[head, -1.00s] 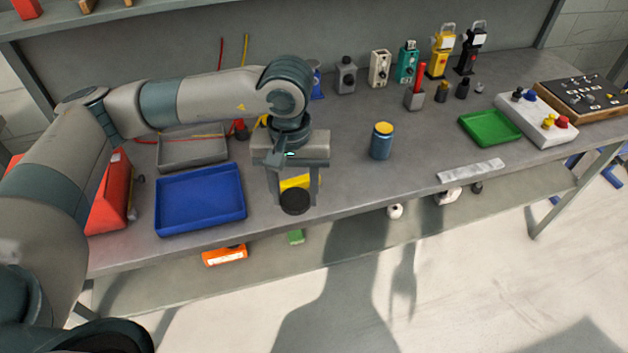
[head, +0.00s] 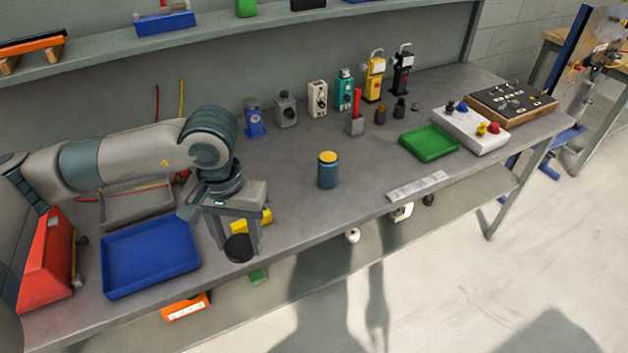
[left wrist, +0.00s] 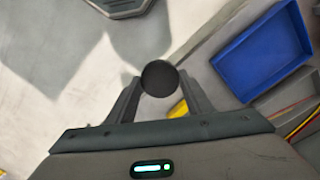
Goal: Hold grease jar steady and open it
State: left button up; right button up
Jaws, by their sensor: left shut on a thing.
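A black round-topped thing (head: 239,248), which looks like the grease jar seen mostly by its lid, is between the fingers of my left gripper (head: 238,240) at the bench's front edge. In the left wrist view the black disc (left wrist: 159,78) sits between the two fingertips of the left gripper (left wrist: 158,85), which is shut on it. Its body is mostly hidden, and I cannot tell whether it touches the bench. A blue jar with a yellow lid (head: 327,172) stands upright on the bench, right of the gripper and apart from it. My right gripper is not in view.
A blue tray (head: 107,272) lies left of the gripper, with a red case (head: 45,275) beyond it. A yellow thing (head: 264,217) is close behind the fingers. A green tray (head: 428,143) and a white button box (head: 468,130) are to the right. Bench around the blue jar is clear.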

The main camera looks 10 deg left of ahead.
aim_at(328, 160)
jog(key=i+l, duration=0.25)
jog(key=i, duration=0.2)
jog(key=i+l, duration=0.2)
jog(key=i, duration=0.2)
jog(key=i+l, duration=0.25)
jog(key=i, duration=0.2)
jog(key=u, duration=0.05)
